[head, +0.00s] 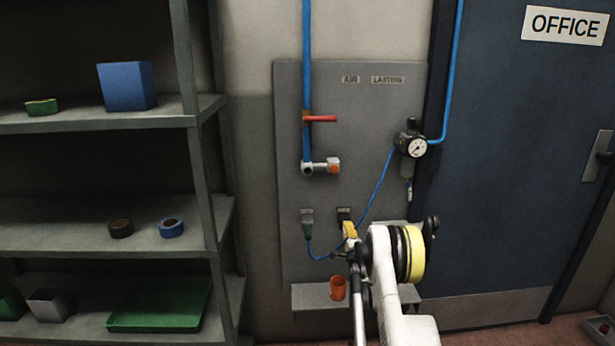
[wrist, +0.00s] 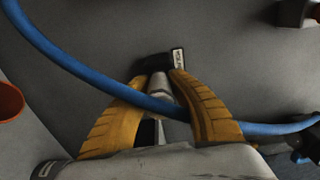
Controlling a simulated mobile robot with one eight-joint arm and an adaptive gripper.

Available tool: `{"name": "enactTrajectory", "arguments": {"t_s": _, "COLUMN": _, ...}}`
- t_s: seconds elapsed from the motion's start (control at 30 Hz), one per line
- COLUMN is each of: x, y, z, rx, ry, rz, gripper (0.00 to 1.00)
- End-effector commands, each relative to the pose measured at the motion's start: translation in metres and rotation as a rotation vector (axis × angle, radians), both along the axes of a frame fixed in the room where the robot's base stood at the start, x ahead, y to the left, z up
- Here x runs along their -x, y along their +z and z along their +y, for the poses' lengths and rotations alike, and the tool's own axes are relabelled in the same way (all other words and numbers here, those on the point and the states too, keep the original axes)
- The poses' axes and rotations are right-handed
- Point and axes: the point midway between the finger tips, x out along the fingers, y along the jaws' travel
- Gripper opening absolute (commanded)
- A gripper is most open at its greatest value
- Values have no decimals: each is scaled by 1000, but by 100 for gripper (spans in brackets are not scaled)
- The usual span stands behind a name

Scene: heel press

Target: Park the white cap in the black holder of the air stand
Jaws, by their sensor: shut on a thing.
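The black holder (head: 344,213) is fixed to the grey panel of the air stand (head: 345,120), right of a green holder (head: 307,222). It also shows in the wrist view (wrist: 154,63), beside a small white label. My gripper (head: 349,231) is just below the black holder. In the wrist view its yellow fingers (wrist: 163,88) are shut on a pale piece, the white cap (wrist: 160,84). The cap's far end is right at the black holder; I cannot tell whether it is seated in it. The fingers hide part of the cap.
A blue hose (wrist: 75,72) crosses at the fingers in the wrist view. An orange cup (head: 338,288) stands on the ledge below. A red-handled valve (head: 320,119) and a gauge regulator (head: 411,145) are on the stand. Shelves (head: 100,240) stand left, a door (head: 520,160) right.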

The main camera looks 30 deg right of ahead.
Motion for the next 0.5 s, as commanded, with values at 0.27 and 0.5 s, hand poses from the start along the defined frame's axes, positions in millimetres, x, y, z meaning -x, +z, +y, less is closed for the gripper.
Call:
{"name": "enactTrajectory", "arguments": {"t_s": 0.27, "x": -5, "y": 0, "z": -3, "rx": 0, "ry": 0, "rz": 0, "gripper": 0}}
{"name": "enactTrajectory", "arguments": {"t_s": 0.5, "x": -7, "y": 0, "z": -4, "rx": 0, "ry": 0, "rz": 0, "gripper": 46}}
